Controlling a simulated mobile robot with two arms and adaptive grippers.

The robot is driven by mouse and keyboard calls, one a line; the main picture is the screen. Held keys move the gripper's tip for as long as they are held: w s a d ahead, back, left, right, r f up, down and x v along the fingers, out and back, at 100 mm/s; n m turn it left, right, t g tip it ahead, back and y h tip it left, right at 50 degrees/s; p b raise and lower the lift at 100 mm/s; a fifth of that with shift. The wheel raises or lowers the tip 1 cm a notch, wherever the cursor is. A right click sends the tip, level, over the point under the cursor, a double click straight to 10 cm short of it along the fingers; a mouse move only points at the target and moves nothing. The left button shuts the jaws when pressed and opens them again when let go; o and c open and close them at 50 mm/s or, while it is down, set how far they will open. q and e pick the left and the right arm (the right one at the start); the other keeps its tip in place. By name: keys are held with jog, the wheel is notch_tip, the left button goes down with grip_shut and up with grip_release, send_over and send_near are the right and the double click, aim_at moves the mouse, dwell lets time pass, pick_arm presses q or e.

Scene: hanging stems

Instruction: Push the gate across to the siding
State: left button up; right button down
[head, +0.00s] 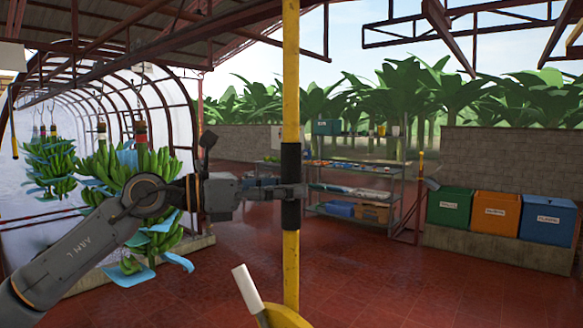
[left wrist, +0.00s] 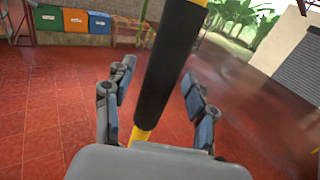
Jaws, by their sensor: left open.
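A tall yellow pole (head: 291,265) with a black sleeve (head: 291,165) hangs upright in the middle of the head view; I take it as the gate's handle. Its top runs out of the picture, so the gate itself cannot be made out. My left gripper (head: 290,191) reaches in from the left at the lower part of the sleeve. In the left wrist view the black sleeve (left wrist: 170,65) passes between the fingers of my open left gripper (left wrist: 163,103), with a gap visible on the right side. My right gripper is not in view.
Hanging banana bunches (head: 50,165) are at left, beside a hooped tunnel. A metal shelf rack (head: 350,190) stands behind the pole. Green (head: 450,208), orange (head: 496,215) and blue (head: 547,218) bins are at right. A white-handled object (head: 246,290) shows low in front. Red floor is clear.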

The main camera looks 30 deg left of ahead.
pick_arm(q)
jog(key=shift+w+d+p, duration=0.35)
jog(key=shift+w+d, duration=0.1)
jog(key=shift+w, duration=0.05)
grip_shut()
